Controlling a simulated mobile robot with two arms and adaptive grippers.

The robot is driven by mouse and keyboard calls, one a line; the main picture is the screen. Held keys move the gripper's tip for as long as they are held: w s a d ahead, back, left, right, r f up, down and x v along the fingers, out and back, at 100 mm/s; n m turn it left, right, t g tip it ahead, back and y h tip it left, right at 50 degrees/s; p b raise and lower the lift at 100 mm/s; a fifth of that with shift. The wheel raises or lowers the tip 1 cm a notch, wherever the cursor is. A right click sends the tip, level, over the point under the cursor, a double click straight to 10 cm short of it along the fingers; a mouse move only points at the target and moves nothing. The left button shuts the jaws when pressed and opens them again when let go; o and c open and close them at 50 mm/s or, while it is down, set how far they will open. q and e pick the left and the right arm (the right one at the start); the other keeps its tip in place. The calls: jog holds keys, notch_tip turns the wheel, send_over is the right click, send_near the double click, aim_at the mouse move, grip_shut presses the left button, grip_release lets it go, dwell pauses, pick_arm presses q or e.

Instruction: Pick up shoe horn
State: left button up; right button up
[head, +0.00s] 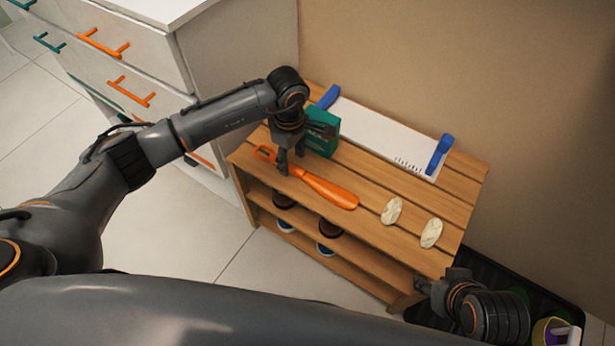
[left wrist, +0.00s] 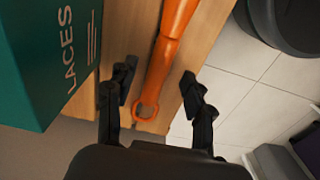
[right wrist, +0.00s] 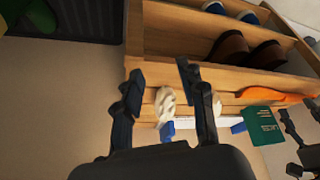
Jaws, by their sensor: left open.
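The orange shoe horn (head: 333,193) lies on the wooden slatted top of the shoe rack, its looped handle toward the left. My left gripper (head: 291,163) is over the handle part. In the left wrist view the open left fingers (left wrist: 157,84) stand on either side of the shoe horn (left wrist: 164,58), with no clear grip on it. The right wrist view shows the shoe horn (right wrist: 275,96) at the far right. My right gripper (head: 424,287) is low by the rack's right end; its fingers (right wrist: 161,76) are apart and empty.
A green laces box (head: 323,134) stands close beside my left gripper. Behind is a white board with blue ends (head: 385,138). Two pale oval objects (head: 391,211) lie on the rack (head: 450,207). Shoes sit on lower shelves. A white drawer cabinet (head: 235,60) stands at left.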

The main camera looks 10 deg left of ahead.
pick_arm(q)
notch_tip(320, 180, down, 3)
jog(key=shift+r, duration=0.1)
pick_arm(e)
jog(key=w, duration=0.1)
jog(key=w+t, duration=0.1)
jog(key=w+a+r+t, duration=0.1)
jog(key=shift+w+y, duration=0.15)
jog(key=shift+y, duration=0.15)
pick_arm(q)
grip_shut()
